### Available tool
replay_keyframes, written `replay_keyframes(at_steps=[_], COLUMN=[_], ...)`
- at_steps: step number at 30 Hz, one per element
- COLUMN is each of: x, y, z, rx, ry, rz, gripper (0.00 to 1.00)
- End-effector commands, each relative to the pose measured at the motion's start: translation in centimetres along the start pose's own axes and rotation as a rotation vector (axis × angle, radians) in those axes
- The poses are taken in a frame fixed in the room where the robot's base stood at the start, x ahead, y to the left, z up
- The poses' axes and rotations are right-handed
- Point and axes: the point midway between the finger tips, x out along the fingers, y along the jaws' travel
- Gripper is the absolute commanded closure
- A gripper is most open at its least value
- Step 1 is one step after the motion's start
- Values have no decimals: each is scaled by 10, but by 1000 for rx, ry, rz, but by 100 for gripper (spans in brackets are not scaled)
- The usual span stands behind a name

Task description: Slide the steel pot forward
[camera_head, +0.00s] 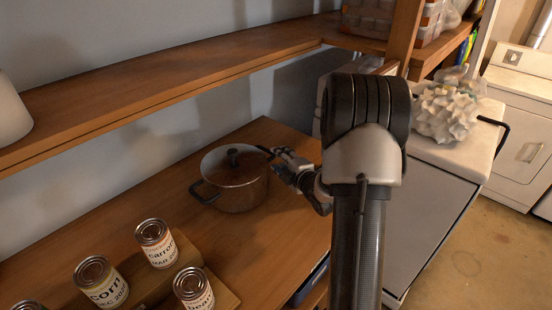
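The steel pot (243,197) stands upright on the wooden counter (187,222), left of my arm. My gripper (275,158) is at the pot's right side, close to where a second dark handle (264,149) shows. I cannot tell whether the fingers touch the pot or that handle, or how far apart they are. My arm covers the area to the right of the gripper.
Several cans, among them a carrot can (156,245) and a corn can (101,284), stand at the front left, near a wooden board (222,292). A wooden shelf (150,92) runs along the wall above the pot. The counter behind and left of the pot looks clear.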

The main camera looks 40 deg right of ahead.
Motion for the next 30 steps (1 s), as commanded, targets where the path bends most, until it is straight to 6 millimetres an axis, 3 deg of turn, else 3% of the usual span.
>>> replay_keyframes(at_steps=[3, 9, 20, 30], x=[20, 36, 39, 39], y=[-1, 0, 0, 0], z=[-1, 0, 0, 0], rx=[-1, 0, 1, 0], ry=[2, 1, 0, 0], rz=[0, 0, 0, 0], gripper=[62, 62, 62, 85])
